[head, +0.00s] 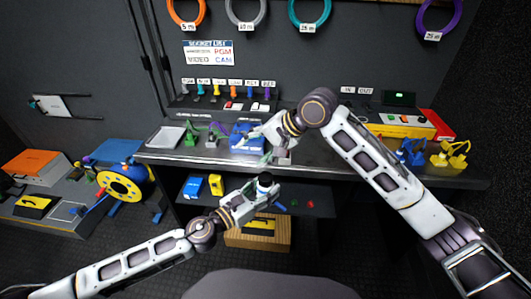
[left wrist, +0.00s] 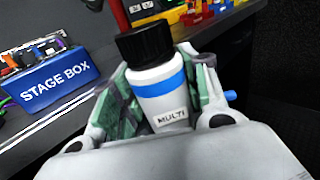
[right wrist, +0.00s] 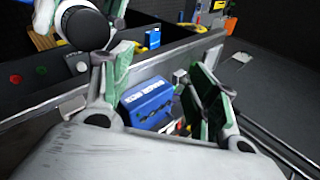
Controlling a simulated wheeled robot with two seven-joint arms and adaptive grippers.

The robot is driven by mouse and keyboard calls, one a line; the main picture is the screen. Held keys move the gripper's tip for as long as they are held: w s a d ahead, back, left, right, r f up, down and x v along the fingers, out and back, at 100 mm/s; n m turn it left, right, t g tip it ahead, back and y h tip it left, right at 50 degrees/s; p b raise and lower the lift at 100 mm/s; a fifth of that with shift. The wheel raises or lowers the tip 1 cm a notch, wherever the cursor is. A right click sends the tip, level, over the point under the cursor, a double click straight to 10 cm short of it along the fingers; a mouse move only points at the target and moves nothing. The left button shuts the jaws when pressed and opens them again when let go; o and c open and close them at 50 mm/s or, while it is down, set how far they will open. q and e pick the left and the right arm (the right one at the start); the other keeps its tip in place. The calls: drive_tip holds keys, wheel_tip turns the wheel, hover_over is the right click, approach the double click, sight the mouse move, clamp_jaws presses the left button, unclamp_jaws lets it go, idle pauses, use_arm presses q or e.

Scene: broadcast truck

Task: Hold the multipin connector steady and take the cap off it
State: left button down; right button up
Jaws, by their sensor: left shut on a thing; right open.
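The multipin connector (left wrist: 160,95) is a white cylinder with a blue band and a "MULTI" label. Its black cap (left wrist: 145,42) sits on its upper end. My left gripper (head: 256,192) is shut on the connector's body and holds it in front of the bench edge; the cap stands clear above the fingers. In the head view the black cap (head: 265,177) faces up. My right gripper (head: 270,145) is open and empty above the bench, behind and above the cap. In the right wrist view the cap (right wrist: 85,27) is at upper left, outside the open fingers (right wrist: 160,85).
A blue stage box (right wrist: 148,103) stands on the bench (head: 330,172) near my right gripper. Blue and yellow connectors (head: 450,155) stand at the bench's right. A lower shelf (head: 315,195) holds small items. A yellow-faced cable reel (head: 122,186) is at left.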

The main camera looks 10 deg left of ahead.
drive_tip(key=shift+s+a+g+h, duration=0.5)
drive_tip(key=shift+s+a+h, duration=0.15)
drive_tip(key=shift+s+h, duration=0.35)
drive_tip(key=r+m+g+h, duration=0.1)
drive_tip(key=r+m+h, duration=0.1)
drive_tip(key=m+h, duration=0.35)
hover_over(265, 176)
drive_tip(key=shift+f+h, duration=0.15)
drive_tip(key=shift+h, duration=0.3)
drive_tip(key=shift+f, duration=0.15)
drive_tip(key=shift+d+f, duration=0.1)
drive_tip(key=shift+f, duration=3.75)
drive_tip(key=shift+c, duration=0.4)
drive_tip(key=c, duration=1)
